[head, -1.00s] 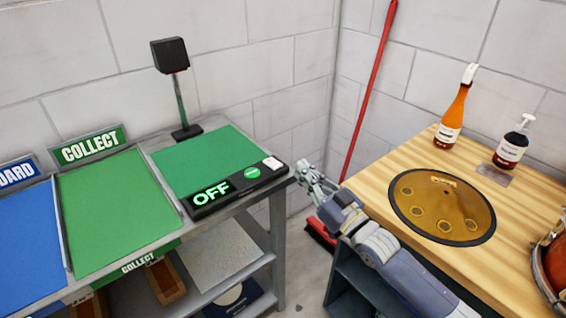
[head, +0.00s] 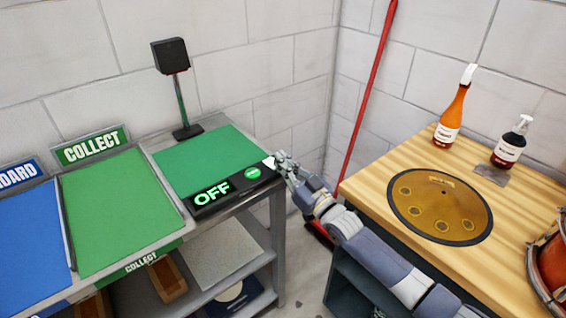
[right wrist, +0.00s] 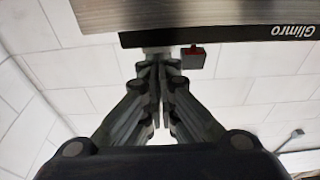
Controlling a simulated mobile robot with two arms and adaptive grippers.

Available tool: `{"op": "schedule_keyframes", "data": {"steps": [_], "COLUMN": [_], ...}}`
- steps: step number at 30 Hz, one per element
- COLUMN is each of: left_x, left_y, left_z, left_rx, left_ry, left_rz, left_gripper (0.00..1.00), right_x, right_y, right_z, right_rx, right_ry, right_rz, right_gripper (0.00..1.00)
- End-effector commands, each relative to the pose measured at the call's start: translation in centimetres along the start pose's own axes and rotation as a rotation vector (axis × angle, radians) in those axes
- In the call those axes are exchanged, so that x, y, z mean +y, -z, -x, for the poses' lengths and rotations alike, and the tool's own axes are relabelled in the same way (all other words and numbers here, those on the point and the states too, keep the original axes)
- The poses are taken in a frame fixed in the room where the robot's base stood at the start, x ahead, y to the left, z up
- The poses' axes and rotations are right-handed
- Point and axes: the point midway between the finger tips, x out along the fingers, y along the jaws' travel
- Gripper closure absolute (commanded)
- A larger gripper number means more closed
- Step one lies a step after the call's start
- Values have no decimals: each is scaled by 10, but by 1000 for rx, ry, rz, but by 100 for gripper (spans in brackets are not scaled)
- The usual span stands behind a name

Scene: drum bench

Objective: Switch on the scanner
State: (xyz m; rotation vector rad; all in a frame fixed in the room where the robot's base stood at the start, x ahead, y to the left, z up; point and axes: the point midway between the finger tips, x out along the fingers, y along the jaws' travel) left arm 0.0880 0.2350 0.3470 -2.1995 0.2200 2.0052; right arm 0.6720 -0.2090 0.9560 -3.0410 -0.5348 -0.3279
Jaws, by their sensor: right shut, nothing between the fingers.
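My right gripper (head: 278,158) is shut and empty at the panel's right end. It hides most of the small white part there. My left gripper is not in view.
A black box on a pole (head: 170,56) stands behind the green mat (head: 205,152). A COLLECT tray (head: 115,215) lies to the left. A wooden bench (head: 375,178) with two bottles and a golden drum (head: 440,207) stands right, across a gap.

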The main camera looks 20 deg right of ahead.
Motion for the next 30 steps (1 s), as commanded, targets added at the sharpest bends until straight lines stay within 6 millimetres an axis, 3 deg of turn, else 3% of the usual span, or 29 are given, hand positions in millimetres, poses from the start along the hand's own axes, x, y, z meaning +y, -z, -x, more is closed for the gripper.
{"op": "schedule_keyframes", "data": {"steps": [9, 14, 23, 30], "left_x": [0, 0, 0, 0], "left_y": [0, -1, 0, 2], "left_z": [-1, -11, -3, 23], "left_rx": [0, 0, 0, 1], "left_ry": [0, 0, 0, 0], "left_rz": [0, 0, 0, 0], "left_gripper": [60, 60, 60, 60], "right_x": [0, 0, 0, 2], "right_y": [-2, -14, -5, 27], "right_z": [1, 6, 3, -10], "right_rx": [0, 3, 3, 6], "right_ry": [0, -1, 0, -1], "right_rz": [-1, -3, -1, 0], "right_gripper": [100, 100, 100, 100]}}
